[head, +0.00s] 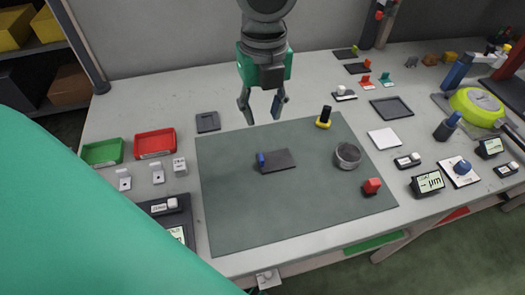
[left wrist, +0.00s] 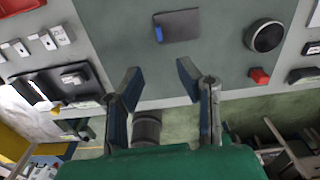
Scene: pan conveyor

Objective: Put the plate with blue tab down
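The dark plate (head: 280,162) lies flat on the grey-green mat (head: 240,215), left of the mat's middle. Its blue tab (head: 261,159) is at its left end. In the left wrist view the plate (left wrist: 180,27) is near the top, with the blue tab (left wrist: 158,35) at its lower left. My left gripper (head: 263,108) is open and empty, apart from the plate, and in the head view it appears above the plate. In the left wrist view its two fingers (left wrist: 160,76) are spread with nothing between them. My right gripper is not in view.
A metal ring-like cup (head: 348,156), a red block (head: 372,186) and a yellow-based black piece (head: 324,117) stand on the mat. Red (head: 154,142) and green (head: 102,152) trays are at the left. Gauges and small blocks crowd the right. The mat around the plate is clear.

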